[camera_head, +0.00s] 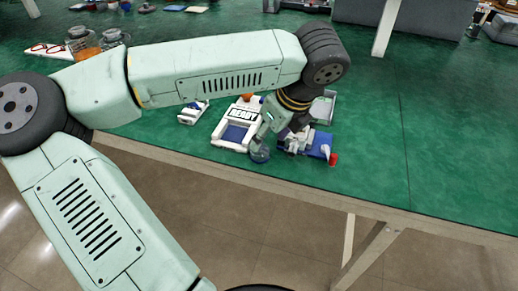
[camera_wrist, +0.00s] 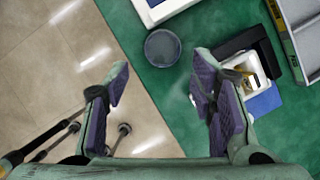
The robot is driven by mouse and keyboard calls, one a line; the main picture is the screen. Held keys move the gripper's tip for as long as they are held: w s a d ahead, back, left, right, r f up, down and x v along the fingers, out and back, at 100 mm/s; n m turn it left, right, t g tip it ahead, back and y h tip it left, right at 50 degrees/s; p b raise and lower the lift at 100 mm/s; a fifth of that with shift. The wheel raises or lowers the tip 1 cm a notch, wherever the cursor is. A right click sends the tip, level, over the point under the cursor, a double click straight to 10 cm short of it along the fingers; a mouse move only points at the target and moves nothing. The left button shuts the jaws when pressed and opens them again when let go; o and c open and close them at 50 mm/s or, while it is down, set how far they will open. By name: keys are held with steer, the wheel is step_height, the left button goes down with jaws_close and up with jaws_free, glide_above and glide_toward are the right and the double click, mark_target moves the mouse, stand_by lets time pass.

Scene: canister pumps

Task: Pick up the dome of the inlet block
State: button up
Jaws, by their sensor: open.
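A clear round dome (camera_head: 260,154) lies on the green table by its front edge; I take it for the dome of the inlet block. It also shows in the wrist view (camera_wrist: 162,47), ahead of my fingertips and roughly centred between them. My gripper (camera_wrist: 160,85) is open and empty, with purple-padded fingers spread wide. In the head view my gripper (camera_head: 268,134) is just above and beside the dome, and contact cannot be told. A white block with a dark part (camera_wrist: 252,78) stands right of the fingers; I cannot tell whether it is the inlet block.
A white tray with a blue panel and a READY label (camera_head: 238,120) lies left of my gripper. A grey bin (camera_wrist: 302,35) and a red cap (camera_head: 333,159) are to the right. The table edge drops to the tiled floor on the near side.

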mark_target(261, 149)
steer(key=shift+w+p+x, duration=0.15)
steer(key=shift+p+x, duration=0.45)
steer(key=shift+x, duration=1.15)
steer(key=shift+w+p+x, duration=0.15)
steer(key=shift+p+x, duration=0.45)
steer(key=shift+x, duration=1.15)
steer(key=shift+r, duration=0.1)
steer(key=shift+c, duration=0.3)
steer(key=c, duration=0.5)
steer(key=shift+c, duration=0.2)
steer(key=shift+r, duration=0.2)
